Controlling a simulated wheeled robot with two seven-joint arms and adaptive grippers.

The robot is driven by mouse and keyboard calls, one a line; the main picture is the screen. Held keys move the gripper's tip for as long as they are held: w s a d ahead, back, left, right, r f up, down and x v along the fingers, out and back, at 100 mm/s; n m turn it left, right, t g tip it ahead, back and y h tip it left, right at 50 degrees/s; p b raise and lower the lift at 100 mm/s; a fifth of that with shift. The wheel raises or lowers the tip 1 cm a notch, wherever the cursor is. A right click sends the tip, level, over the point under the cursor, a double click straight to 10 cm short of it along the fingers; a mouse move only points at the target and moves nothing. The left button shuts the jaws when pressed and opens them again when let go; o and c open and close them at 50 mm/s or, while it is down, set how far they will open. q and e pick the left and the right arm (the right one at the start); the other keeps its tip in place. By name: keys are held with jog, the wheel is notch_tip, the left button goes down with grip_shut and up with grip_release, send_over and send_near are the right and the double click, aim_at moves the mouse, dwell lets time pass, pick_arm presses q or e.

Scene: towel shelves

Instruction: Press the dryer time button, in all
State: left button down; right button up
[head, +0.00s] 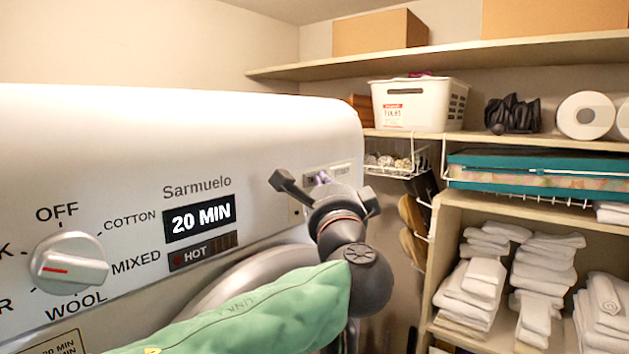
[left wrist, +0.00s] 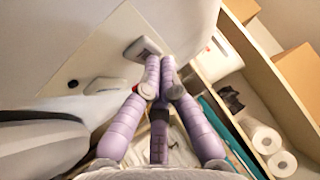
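The dryer (head: 120,130) is a white machine with a display (head: 200,218) reading "20 MIN" and a "HOT" strip below it. A small pale raised control (head: 342,172) sits at the right end of its panel; its label is too small to read. My left gripper (head: 322,178) is in front of that control, partly covering it. In the left wrist view, the purple fingers of my left gripper (left wrist: 160,62) come together at their tips, empty, close beside a raised grey-white control (left wrist: 143,46). I cannot tell whether they touch it. My right gripper is out of view.
A dial (head: 68,263) sits at the panel's left. Shelves to the right hold a white basket (head: 418,103), paper rolls (head: 586,115), a teal-edged box (head: 540,172) and stacked towels (head: 482,285). A wire rack (head: 398,165) hangs just right of my left gripper.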

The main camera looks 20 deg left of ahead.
pick_arm(q)
jog(key=shift+a, duration=0.2)
dwell(0.6)
jog(key=shift+s+d, duration=0.25)
jog(key=shift+d, duration=0.55)
jog(key=shift+s+d+b, duration=0.15)
jog(key=shift+s+d, duration=0.15)
jog(key=shift+d, duration=0.5)
jog(key=shift+s+d+b, duration=0.1)
jog(key=shift+s+d, duration=0.25)
jog(key=shift+d, duration=0.4)
jog(key=shift+s+d+b, duration=0.15)
jog(key=shift+s+d, duration=0.15)
jog(key=shift+d, duration=0.5)
